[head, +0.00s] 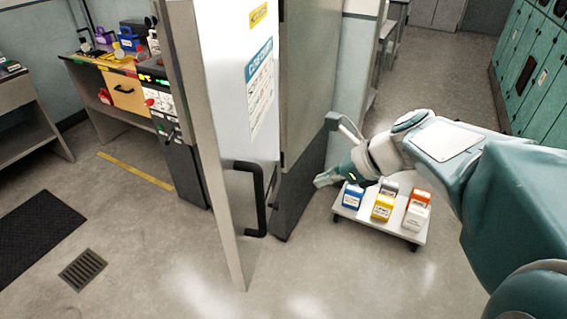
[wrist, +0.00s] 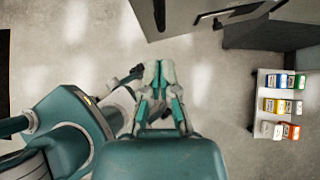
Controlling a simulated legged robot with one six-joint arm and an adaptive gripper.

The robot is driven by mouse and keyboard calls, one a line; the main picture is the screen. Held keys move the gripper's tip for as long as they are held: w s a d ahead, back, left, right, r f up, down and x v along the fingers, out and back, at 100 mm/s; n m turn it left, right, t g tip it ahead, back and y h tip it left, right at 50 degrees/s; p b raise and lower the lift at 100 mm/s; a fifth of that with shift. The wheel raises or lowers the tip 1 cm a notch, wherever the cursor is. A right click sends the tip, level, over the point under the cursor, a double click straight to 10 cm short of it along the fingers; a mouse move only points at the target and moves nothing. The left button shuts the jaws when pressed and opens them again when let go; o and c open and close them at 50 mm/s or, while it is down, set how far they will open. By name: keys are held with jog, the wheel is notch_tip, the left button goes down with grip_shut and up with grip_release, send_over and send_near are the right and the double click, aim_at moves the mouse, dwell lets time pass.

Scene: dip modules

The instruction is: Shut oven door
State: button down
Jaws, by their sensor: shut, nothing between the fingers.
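The oven door (head: 225,110) is a tall pale panel with a blue-and-white sign. Its near edge sticks out toward me, so it appears to stand open. A black bar handle (head: 262,205) is on its lower face. The grey oven body (head: 308,90) is behind it to the right. My gripper (head: 318,181) is low, right of the door and handle, near the body's lower corner, and holds nothing. In the wrist view my gripper (wrist: 158,66) has its fingers together over bare floor, below the door (wrist: 143,14) at the top edge. No contact with the door shows.
A low white cart (head: 385,228) with several coloured boxes stands right of my gripper. Left are a control panel (head: 160,100), a workbench (head: 110,62), a dark mat (head: 35,235) and a floor drain (head: 82,270). Teal lockers (head: 530,70) line the far right. The floor before the door is clear.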

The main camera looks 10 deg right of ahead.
aim_at(263, 193)
jog(key=x, duration=0.4)
jog(key=a+r+x, duration=0.1)
jog(key=x, duration=0.3)
jog(key=a+r+x, duration=0.1)
jog(key=x, duration=0.3)
jog(key=shift+w+a+f, duration=0.2)
jog(key=shift+w, duration=0.35)
